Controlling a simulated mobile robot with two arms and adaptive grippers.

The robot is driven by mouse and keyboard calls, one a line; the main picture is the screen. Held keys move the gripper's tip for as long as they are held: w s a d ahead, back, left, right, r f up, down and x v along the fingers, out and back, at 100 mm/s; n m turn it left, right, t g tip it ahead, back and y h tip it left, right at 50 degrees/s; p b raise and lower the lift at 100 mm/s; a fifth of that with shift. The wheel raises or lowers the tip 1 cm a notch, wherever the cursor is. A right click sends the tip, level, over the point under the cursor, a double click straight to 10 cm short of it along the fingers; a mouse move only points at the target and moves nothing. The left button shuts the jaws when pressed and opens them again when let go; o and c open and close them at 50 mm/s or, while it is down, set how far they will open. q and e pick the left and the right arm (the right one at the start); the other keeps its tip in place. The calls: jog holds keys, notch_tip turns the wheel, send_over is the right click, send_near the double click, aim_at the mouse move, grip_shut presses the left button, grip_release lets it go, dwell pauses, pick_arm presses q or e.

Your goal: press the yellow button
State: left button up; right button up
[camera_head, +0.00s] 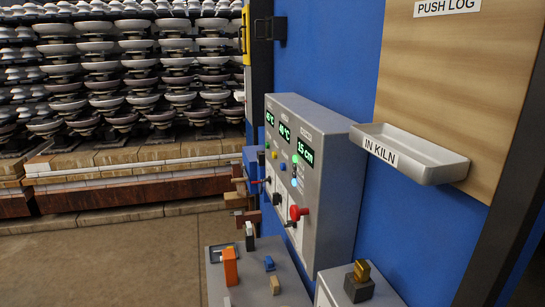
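A grey control panel (335,165) is mounted on the blue wall, right of the middle. Its sloping view shows three dark displays with green digits along the top. Lit green and pale cyan spots (294,164) are to the right. A red mushroom knob (297,212) sticks out lower down. The buttons are very small, so I cannot tell whether the yellow one is pressed. Neither of my grippers is in view.
A sloping grey console (240,290) with an orange lever (230,266) stands below the panel. A grey box with a brass-coloured knob (362,270) is beside it. A grey "IN KILN" tray (415,158) juts out at right. Insulator stacks (120,80) fill the left; the floor (110,260) before them is clear.

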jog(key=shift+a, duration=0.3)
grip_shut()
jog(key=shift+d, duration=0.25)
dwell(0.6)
